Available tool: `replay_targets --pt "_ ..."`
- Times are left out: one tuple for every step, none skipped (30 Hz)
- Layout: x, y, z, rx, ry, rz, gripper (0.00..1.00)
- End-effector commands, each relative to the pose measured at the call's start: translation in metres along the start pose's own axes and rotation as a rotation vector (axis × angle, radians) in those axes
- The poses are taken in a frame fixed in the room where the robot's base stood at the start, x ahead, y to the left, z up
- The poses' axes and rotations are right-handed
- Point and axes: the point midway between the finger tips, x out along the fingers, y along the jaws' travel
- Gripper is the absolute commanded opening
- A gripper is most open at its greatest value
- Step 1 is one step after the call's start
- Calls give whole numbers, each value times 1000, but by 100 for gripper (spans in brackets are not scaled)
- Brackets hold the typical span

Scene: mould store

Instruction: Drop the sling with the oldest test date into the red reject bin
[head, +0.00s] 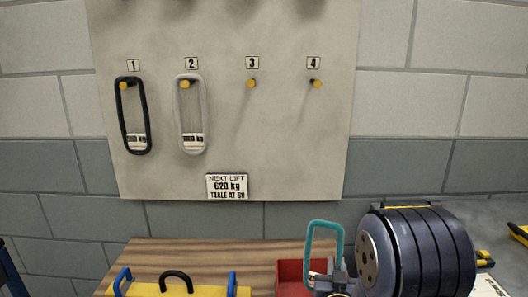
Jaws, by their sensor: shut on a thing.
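A teal sling (324,224) is upright in my gripper (322,284), its loop standing above the jaws. My gripper is shut on the sling's lower end, where a small pale tag partly shows; its print is unreadable. The red reject bin (288,268) is on the wooden table, just left of and behind the gripper, partly hidden by it. A black sling (121,115) hangs on peg 1 and a light grey sling (202,115) on peg 2. Both have white tags with print too small to read surely; no test date is legible.
Pegs 3 (252,84) and 4 (317,84) are bare. A sign (227,186) reads "NEXT LIFT 620 kg". A yellow object (145,291) with blue ends and a black handle is at the table's front left. Yellow-and-black items (519,233) lie far right.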

Motion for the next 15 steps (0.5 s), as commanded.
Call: replay_targets --pt "0 0 -1 0 1 0 16" --pt "0 0 -1 0 1 0 19" --pt "0 0 -1 0 1 0 22" --pt "0 0 -1 0 1 0 25" --pt "0 0 0 0 1 0 27" --pt "0 0 0 0 1 0 30" --pt "0 0 0 0 1 0 33" --pt "0 0 0 0 1 0 35" --pt "0 0 0 0 1 0 38" --pt "0 0 0 0 1 0 41" --pt "0 0 0 0 0 0 41" --pt "0 0 0 0 0 0 41" --pt "0 0 0 0 0 0 41" --pt "0 0 0 0 0 0 41" --pt "0 0 0 0 -1 0 41"
